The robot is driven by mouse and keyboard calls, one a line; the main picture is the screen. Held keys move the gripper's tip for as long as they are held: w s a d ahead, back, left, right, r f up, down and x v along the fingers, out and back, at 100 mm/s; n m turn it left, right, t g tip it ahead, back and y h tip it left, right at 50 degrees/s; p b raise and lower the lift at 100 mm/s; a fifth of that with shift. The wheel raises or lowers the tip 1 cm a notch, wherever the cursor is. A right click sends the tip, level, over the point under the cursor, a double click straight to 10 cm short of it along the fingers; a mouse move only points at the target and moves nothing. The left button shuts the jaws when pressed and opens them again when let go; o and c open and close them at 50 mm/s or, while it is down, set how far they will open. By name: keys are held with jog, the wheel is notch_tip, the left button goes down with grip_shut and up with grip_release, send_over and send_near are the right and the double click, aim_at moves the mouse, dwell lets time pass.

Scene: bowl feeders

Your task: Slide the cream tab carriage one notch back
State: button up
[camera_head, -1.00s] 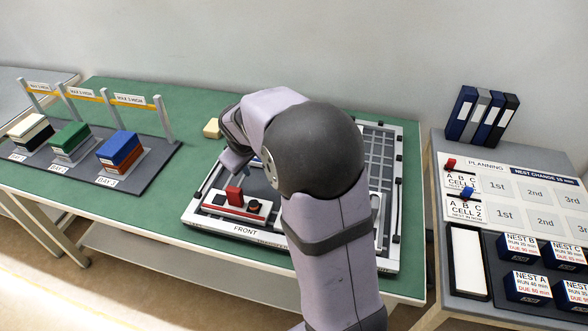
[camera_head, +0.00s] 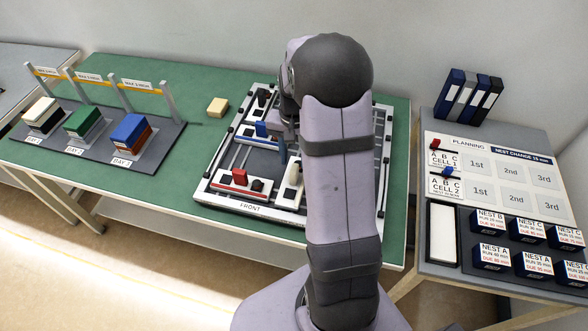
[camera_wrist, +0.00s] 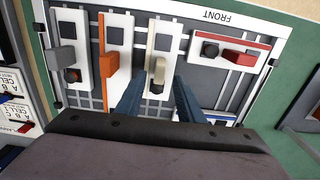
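The cream tab carriage (camera_head: 293,172) is a pale upright tab on a white plate, near the front middle of the framed board (camera_head: 225,203). In the wrist view the cream tab (camera_wrist: 159,69) stands beyond and between the tips of my gripper (camera_wrist: 158,86). The gripper is open, with one dark blue finger to each side of the tab's line. I see no contact with the tab. In the head view my arm hides much of the gripper and the board's right part.
A red tab carriage (camera_head: 239,177) sits left of the cream one. A blue tab (camera_head: 262,129) stands farther back. In the wrist view an orange carriage (camera_wrist: 108,65) and a grey-tab carriage (camera_wrist: 66,52) lie left of the cream one.

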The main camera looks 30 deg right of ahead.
aim_at(294, 168)
jog(key=shift+f+p, duration=0.95)
jog(key=shift+f, duration=2.45)
grip_shut()
